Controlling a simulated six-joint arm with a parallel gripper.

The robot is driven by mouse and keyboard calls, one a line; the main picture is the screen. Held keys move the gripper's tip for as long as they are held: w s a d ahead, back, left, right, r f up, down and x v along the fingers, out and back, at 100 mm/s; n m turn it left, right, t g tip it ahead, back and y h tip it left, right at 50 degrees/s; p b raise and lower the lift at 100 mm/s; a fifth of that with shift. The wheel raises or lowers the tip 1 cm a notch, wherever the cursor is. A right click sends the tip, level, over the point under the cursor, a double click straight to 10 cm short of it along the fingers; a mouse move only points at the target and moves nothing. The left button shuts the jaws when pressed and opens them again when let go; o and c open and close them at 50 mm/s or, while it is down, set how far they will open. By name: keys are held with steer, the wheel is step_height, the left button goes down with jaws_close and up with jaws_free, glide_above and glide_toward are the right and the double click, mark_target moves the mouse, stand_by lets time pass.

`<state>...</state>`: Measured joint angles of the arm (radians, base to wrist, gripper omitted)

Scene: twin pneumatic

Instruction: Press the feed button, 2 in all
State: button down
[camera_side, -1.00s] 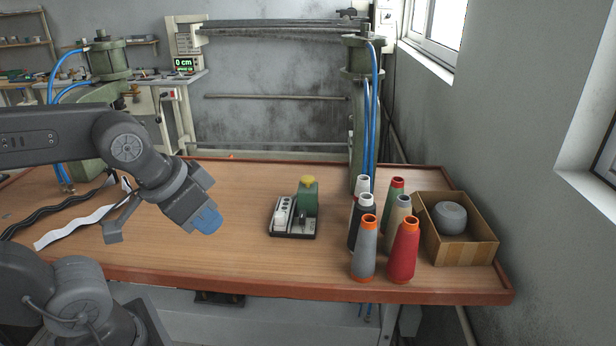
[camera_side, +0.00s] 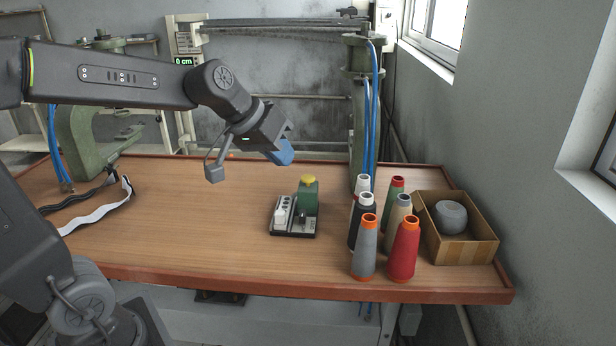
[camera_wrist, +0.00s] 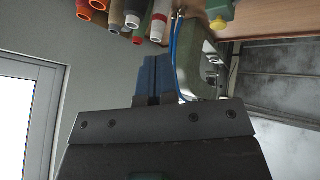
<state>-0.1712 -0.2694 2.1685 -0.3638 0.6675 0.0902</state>
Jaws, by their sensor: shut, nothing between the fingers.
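A green block (camera_side: 308,197) with a yellow button (camera_side: 308,180) on top stands on a small dark base with white parts (camera_side: 283,213) at mid-table. No label marks the feed button. My gripper (camera_side: 285,153), with blue fingers, is shut and empty. In the side view it hangs above the block, slightly left of it, apart from the button and tilted down to the right. In the wrist view the closed fingers (camera_wrist: 157,72) point up, and the yellow button (camera_wrist: 218,24) shows at the top edge, right of them. A green display (camera_side: 183,61) reads 0 cm, partly behind my arm.
Several thread cones (camera_side: 405,250) stand right of the block, beside a cardboard box (camera_side: 462,243) holding a grey roll. A green machine column with blue hoses (camera_side: 374,125) rises behind. Black and white straps (camera_side: 105,208) lie at left.

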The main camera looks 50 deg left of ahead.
steer(key=w+a+n+t, duration=0.1)
steer(key=w+a+n, duration=0.2)
steer(key=w+a, duration=0.5)
steer(key=n+t+y, duration=0.1)
steer(key=n, duration=0.1)
glide_above(306, 176)
step_height(306, 176, down, 2)
steer(key=shift+a+f, duration=0.1)
steer(key=shift+f, duration=0.1)
steer(key=shift+f, duration=4.45)
steer(key=shift+f, duration=0.4)
steer(key=shift+f, duration=0.95)
